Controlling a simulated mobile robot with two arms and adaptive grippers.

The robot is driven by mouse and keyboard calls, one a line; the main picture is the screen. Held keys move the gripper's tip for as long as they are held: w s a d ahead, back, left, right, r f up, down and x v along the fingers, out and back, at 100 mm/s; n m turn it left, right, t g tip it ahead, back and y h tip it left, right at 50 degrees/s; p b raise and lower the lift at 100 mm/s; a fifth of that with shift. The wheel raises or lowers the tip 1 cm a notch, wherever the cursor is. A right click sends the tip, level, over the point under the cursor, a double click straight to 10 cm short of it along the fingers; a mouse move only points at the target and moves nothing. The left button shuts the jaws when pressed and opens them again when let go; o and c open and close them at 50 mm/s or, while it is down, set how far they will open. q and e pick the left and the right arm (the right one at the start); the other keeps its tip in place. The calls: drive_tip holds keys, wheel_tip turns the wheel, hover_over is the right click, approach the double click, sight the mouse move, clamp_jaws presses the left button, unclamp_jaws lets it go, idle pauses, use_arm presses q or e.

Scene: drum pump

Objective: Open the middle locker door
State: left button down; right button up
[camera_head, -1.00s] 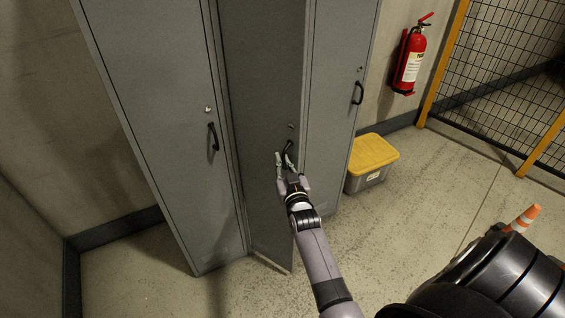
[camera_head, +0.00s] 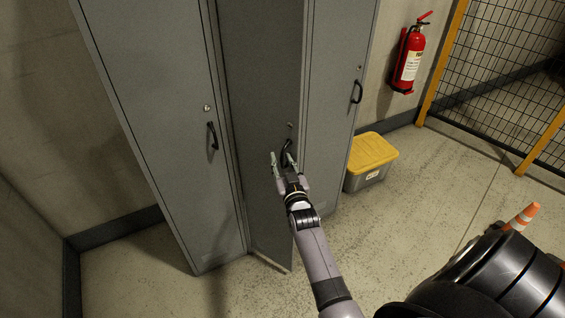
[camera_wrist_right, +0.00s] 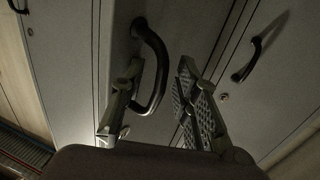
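The middle locker door (camera_head: 262,75) is grey and stands slightly ajar, its right edge and lower corner out from the locker front. Its black curved handle (camera_head: 288,147) is on the right side below a small lock; it shows large in the right wrist view (camera_wrist_right: 160,70). My right gripper (camera_head: 284,158) is at this handle. In the right wrist view its two fingers (camera_wrist_right: 158,72) are apart, with the handle's bow between them, close to the left finger; I cannot tell whether they touch. My left gripper is not in view.
The left locker door (camera_head: 160,120) and right locker door (camera_head: 335,90) look closed, each with a black handle. A grey bin with a yellow lid (camera_head: 372,152) stands on the floor to the right. A red extinguisher (camera_head: 410,60) hangs on the wall. Floor before the lockers is clear.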

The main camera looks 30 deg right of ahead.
drive_tip(key=shift+s, duration=0.15)
drive_tip(key=v, duration=0.7)
drive_tip(key=shift+s+a, duration=0.1)
